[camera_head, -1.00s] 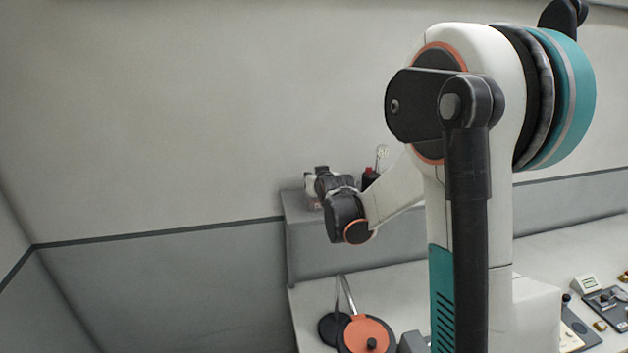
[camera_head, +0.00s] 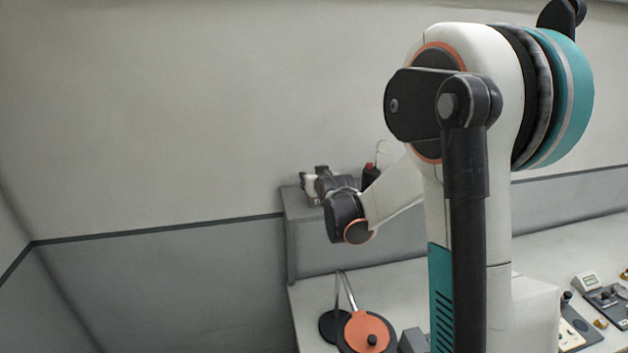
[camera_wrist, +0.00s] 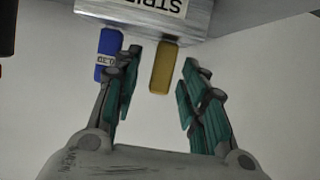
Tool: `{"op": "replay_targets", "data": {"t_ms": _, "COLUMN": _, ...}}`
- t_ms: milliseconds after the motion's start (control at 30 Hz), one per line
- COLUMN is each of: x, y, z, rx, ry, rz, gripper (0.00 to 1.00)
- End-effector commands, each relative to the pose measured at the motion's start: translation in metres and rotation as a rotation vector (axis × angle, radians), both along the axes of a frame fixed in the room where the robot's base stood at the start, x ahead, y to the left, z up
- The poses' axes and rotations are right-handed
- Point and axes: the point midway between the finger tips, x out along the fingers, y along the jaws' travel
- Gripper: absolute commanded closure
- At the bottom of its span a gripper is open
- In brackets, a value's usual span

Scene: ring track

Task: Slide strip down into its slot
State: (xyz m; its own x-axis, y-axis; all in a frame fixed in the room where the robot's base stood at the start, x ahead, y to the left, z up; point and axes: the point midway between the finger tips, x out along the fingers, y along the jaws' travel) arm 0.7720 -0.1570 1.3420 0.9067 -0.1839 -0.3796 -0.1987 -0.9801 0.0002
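A grey block (camera_wrist: 150,12) marked with a label beginning "STRI" fills the top of the wrist view. A yellow strip (camera_wrist: 164,70) and a blue strip (camera_wrist: 108,52) with a small white label stick out from it. My gripper (camera_wrist: 161,58) is open, its teal-padded fingers on either side of the yellow strip with gaps showing. The left finger is between the two strips and overlaps the blue one's edge in the picture; I cannot tell if they touch. The slots are hidden. In the head view my gripper (camera_head: 312,188) is small, above the raised grey ledge.
A black object with a red top (camera_head: 370,175) stands on the grey ledge (camera_head: 300,240), right of my gripper. Below is a white bench (camera_head: 305,300) with an orange disc (camera_head: 366,332) and a black round base (camera_head: 333,326). Several small devices (camera_head: 590,300) sit at far right.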

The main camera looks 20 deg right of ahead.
Motion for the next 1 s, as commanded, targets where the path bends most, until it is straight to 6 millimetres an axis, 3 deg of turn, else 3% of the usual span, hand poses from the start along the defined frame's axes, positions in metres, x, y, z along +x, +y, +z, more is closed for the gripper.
{"op": "replay_targets", "data": {"t_ms": 267, "x": -0.016, "y": 0.003, "z": 0.007, "rx": 0.0, "ry": 0.0, "rz": 0.0, "gripper": 0.61}}
{"op": "replay_targets", "data": {"t_ms": 700, "x": -0.083, "y": 0.017, "z": 0.034, "rx": 0.0, "ry": 0.0, "rz": 0.0, "gripper": 0.61}}
{"op": "replay_targets", "data": {"t_ms": 1000, "x": -0.106, "y": 0.021, "z": 0.044, "rx": 0.0, "ry": 0.0, "rz": 0.0, "gripper": 0.61}}
